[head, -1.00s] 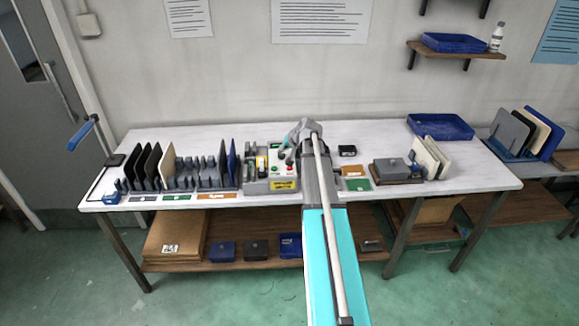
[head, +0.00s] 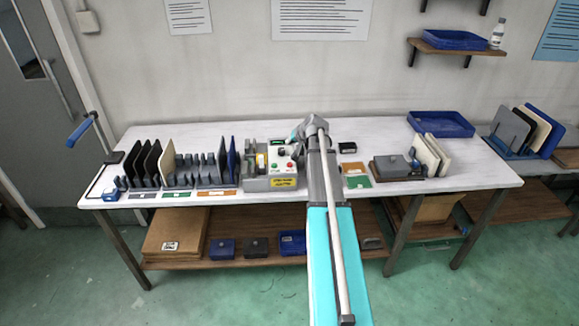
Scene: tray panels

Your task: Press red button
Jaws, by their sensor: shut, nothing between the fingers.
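A grey control box (head: 257,184) stands on the white table left of my arm. On its light panel a red button (head: 289,165) shows at the right, with a green button (head: 274,166) to its left. A yellow label (head: 284,183) is on the front, and a small dark display sits at the top. My gripper (head: 294,139) is at the upper right of the panel, shut and empty, partly hidden by my wrist. It appears apart from the red button, though its height is hard to tell.
Racks of upright panels (head: 168,158) stand left of the box. A small black box (head: 347,148), a grey block (head: 391,166) and a blue tray (head: 441,124) are to the right. The table's back middle is clear.

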